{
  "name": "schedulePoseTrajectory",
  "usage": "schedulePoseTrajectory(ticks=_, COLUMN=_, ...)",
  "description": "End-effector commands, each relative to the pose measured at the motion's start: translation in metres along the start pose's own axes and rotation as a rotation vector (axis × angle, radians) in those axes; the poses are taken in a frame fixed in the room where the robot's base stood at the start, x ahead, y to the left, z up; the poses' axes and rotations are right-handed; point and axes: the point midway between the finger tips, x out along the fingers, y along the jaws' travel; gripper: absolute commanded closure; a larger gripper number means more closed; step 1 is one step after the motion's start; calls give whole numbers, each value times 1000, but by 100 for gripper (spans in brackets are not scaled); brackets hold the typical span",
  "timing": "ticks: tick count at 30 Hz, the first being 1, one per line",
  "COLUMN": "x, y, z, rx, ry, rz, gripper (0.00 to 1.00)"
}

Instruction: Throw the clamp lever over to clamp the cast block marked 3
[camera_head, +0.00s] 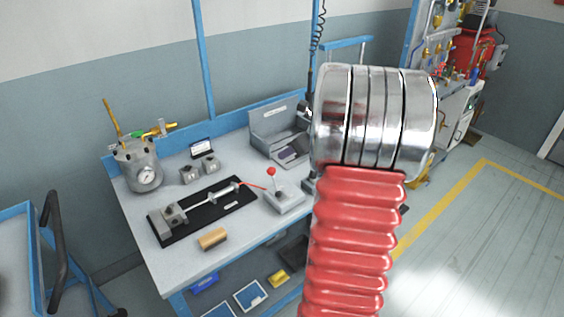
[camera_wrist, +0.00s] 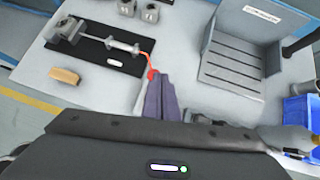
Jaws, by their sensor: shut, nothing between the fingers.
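The clamp fixture sits on a black base plate (camera_head: 222,212), with a grey metal block (camera_head: 165,222) at its left end and a rod (camera_head: 208,203) along it. A thin red lever (camera_head: 252,185) extends from the rod's right end; in the wrist view it (camera_wrist: 148,60) reaches close to my fingertips. Two small grey blocks (camera_head: 190,175) (camera_head: 210,164) stand behind the plate. No number 3 is legible.
A tan block (camera_head: 213,239) lies near the bench's front edge. A gauge vessel (camera_head: 137,165) stands at the back left. A slotted grey bin (camera_wrist: 245,60) stands at the back right, with blue bins (camera_wrist: 302,118) beyond it.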

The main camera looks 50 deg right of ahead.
Motion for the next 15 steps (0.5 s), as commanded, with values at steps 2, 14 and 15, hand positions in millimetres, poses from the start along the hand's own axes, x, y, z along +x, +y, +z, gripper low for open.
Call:
schedulePoseTrajectory(ticks=2, x=-13, y=-2, z=9, rx=-2, ry=-2, rz=-3, gripper=100)
schedulePoseTrajectory(ticks=14, x=-55, y=-7, z=39, rx=-1, ry=-1, rz=-1, gripper=100)
schedulePoseTrajectory(ticks=15, x=-56, y=-7, z=40, rx=-1, ry=-1, rz=-1, gripper=100)
